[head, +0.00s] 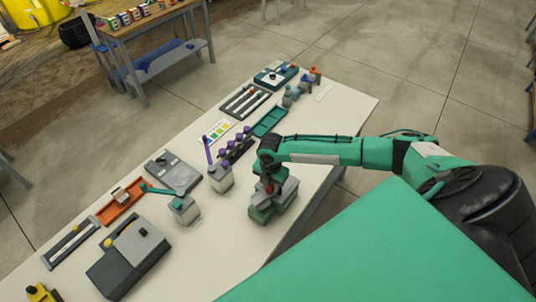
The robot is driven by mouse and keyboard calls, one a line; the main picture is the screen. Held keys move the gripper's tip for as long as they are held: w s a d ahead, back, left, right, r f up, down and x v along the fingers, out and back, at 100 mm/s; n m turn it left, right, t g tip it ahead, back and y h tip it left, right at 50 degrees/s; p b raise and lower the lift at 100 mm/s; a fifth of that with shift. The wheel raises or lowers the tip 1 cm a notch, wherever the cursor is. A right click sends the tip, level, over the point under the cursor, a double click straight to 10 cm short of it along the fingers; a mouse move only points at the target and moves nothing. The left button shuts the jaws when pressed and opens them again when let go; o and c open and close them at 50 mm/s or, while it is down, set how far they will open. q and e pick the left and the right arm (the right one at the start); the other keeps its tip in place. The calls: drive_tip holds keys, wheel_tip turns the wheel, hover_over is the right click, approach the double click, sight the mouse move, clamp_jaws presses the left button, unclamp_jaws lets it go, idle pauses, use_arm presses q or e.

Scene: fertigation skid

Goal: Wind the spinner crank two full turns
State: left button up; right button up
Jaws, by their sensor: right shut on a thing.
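The spinner (262,213) looks to be the small green and grey device near the right edge of the white table. My right gripper (268,182) points down over its top. It is shut on what looks like the spinner crank, with a bit of red showing at the jaws. The crank itself is mostly hidden by the gripper and wrist, so its angle cannot be told. My left gripper is not in view.
A teal tray (269,121) lies behind. A dark grey box (128,258) sits front left. Bare table (222,245) lies in front.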

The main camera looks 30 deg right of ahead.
drive_tip(key=shift+s, duration=0.1)
drive_tip(key=shift+s+a+f, duration=0.1)
drive_tip(key=shift+s+a, duration=0.05)
drive_tip(key=shift+s, duration=0.45)
drive_tip(key=shift+s+a+f, duration=0.1)
drive_tip(key=shift+s, duration=0.45)
drive_tip(key=shift+c, duration=0.2)
drive_tip(key=shift+s+a, duration=0.1)
drive_tip(key=shift+s, duration=0.1)
drive_tip(key=shift+o, duration=0.2)
drive_tip(key=shift+s+a+f, duration=0.1)
drive_tip(key=shift+s+a, duration=0.25)
drive_tip(key=shift+s, duration=0.05)
drive_tip(key=shift+s+a, duration=0.35)
drive_tip(key=shift+a, duration=0.05)
drive_tip(key=shift+c, duration=0.3)
